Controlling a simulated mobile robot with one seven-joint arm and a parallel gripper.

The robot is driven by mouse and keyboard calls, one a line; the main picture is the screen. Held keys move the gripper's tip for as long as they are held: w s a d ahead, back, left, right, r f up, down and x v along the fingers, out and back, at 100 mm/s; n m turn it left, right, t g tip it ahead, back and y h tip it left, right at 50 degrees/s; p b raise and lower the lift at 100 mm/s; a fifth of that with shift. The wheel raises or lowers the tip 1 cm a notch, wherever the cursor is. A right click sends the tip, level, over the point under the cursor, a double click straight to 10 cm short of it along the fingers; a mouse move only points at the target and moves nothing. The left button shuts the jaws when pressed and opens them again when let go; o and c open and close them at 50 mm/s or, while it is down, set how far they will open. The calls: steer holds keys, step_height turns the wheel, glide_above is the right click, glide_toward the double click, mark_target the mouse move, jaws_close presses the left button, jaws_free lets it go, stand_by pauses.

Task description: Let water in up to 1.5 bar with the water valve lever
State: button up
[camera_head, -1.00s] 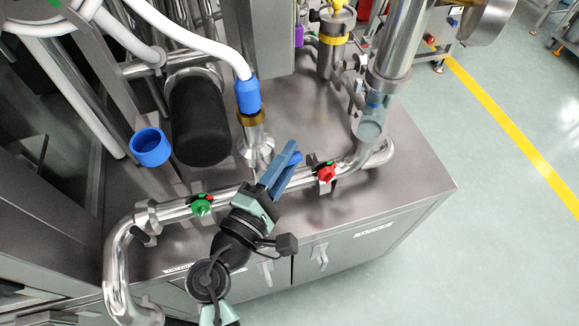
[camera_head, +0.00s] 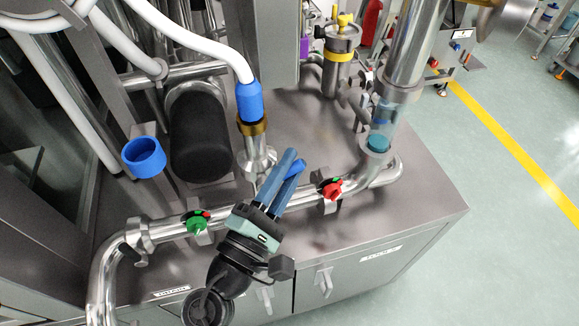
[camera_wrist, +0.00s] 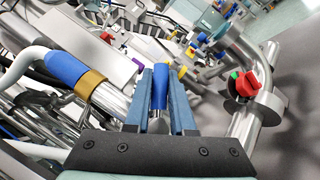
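My gripper (camera_head: 290,165) reaches over the pipe, between the green valve knob (camera_head: 196,224) and the red valve knob (camera_head: 333,189). In the wrist view a blue lever handle (camera_wrist: 160,85) lies between the two blue-grey fingers, which appear closed against its sides. The handle shows in the head view as a brighter blue patch (camera_head: 296,167) at the fingers. Which valve the lever belongs to is hidden. A clear vertical tube (camera_head: 385,112) has teal at its bottom (camera_head: 378,142). No readable pressure gauge shows.
A white hose with a blue collar (camera_head: 249,101) stands behind my gripper. A blue cup-like fitting (camera_head: 143,156) and a black cylinder (camera_head: 200,135) are to its left. The steel cabinet top (camera_head: 420,195) is bare at the right.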

steer(key=o, duration=0.5)
steer(key=shift+c, duration=0.2)
steer(key=shift+s+a+f, duration=0.25)
steer(key=shift+s+a, duration=0.05)
steer(key=shift+s, duration=0.15)
steer(key=b+v, duration=0.2)
steer(key=v, duration=1)
steer(key=shift+b, duration=0.3)
steer(key=shift+d+r, duration=0.1)
steer(key=shift+r, duration=0.05)
